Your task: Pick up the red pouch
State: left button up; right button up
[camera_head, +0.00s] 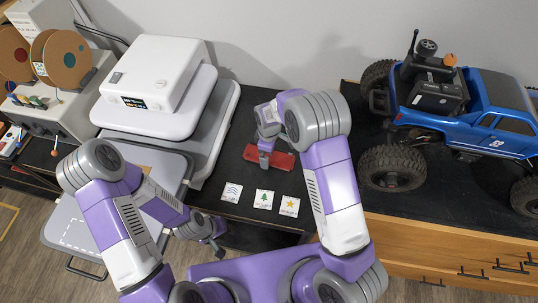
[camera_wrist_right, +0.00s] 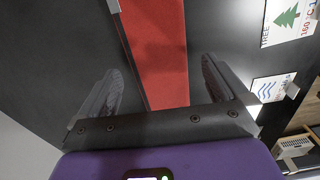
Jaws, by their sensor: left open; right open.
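The red pouch (camera_head: 282,160) lies flat on the black tabletop, partly hidden by my right gripper. My right gripper (camera_head: 264,158) is above the pouch, pointing down. In the right wrist view, the fingers (camera_wrist_right: 161,75) are open, one on each side of the red pouch (camera_wrist_right: 156,42), with nothing clamped between them. I cannot tell whether they touch it. A dark strip runs along the pouch's left edge there. My left gripper (camera_head: 214,240) is open and empty, low near the front edge of the black table, away from the pouch.
Three white cards, with waves (camera_head: 231,192), a tree (camera_head: 263,199) and a star (camera_head: 289,206), lie in front of the pouch. A white machine (camera_head: 150,75) stands left. A blue crawler truck (camera_head: 490,117) stands right on a wooden drawer unit (camera_head: 440,245). A wall is behind.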

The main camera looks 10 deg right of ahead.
jog(key=shift+f, duration=0.75)
jog(key=c, duration=1.1)
jog(key=shift+r, duration=0.1)
